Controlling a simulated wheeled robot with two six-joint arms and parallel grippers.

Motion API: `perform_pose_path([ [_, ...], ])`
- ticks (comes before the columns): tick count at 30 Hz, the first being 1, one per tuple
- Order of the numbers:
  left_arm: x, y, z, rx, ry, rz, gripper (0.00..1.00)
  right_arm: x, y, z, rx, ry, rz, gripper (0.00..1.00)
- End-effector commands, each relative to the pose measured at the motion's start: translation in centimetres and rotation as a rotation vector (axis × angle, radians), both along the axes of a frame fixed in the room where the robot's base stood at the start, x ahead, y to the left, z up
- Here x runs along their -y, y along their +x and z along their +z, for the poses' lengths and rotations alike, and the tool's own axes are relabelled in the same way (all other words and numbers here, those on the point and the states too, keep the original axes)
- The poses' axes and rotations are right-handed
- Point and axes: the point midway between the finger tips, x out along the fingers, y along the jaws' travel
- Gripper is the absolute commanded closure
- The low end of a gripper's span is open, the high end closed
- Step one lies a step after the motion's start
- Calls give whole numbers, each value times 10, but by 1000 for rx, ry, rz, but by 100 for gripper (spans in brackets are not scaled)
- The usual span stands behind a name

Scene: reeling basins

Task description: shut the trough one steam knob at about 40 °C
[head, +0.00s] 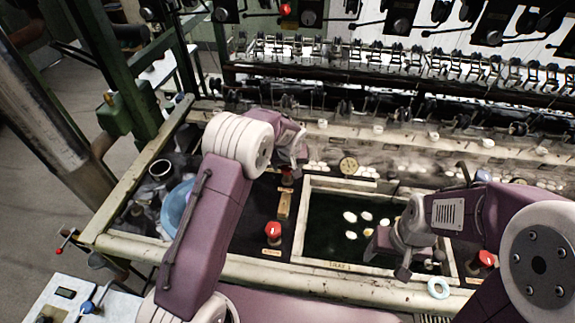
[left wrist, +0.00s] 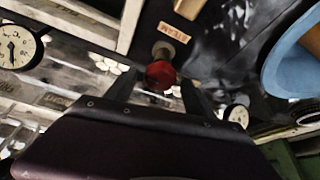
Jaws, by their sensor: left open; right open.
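A red steam knob (head: 287,177) stands on the dark panel left of the water trough (head: 317,225), partly hidden by my left arm. In the left wrist view the red knob (left wrist: 161,74) shows between the spread fingers, below a wooden plate marked STEAM (left wrist: 187,28). My left gripper (head: 297,150) is open at this knob; I cannot tell whether a finger touches it. A round dial (head: 348,165) sits at the trough's back edge; a dial also shows in the left wrist view (left wrist: 17,48), its reading unclear. My right gripper (head: 388,262) is open over the trough.
A second red knob (head: 273,231) stands nearer the front, and another (head: 487,259) at the right. White cocoons (head: 366,215) float in the trough. A blue basin (head: 178,207) lies left of my left arm. Reeling machinery (head: 380,70) fills the back.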

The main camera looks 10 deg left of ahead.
Motion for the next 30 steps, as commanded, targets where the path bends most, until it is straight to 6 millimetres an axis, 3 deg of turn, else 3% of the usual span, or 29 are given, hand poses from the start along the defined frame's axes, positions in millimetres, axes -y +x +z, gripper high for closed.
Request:
perform_pose_path([
  [4, 0, 0, 0, 0, 0, 0, 38, 0, 0, 0, 0, 0, 0, 38],
  [5, 0, 0, 0, 0, 0, 0, 43, 0, 0, 0, 0, 0, 0, 38],
  [11, 0, 0, 0, 0, 0, 0, 99, 0, 0, 0, 0, 0, 0, 38],
  [20, -1, -1, 3, -1, 0, -41, 100, 0, 0, 8, 0, 0, 0, 38],
  [30, -3, -1, 7, -3, -1, -272, 100, 0, 0, 46, 0, 0, 0, 38],
])
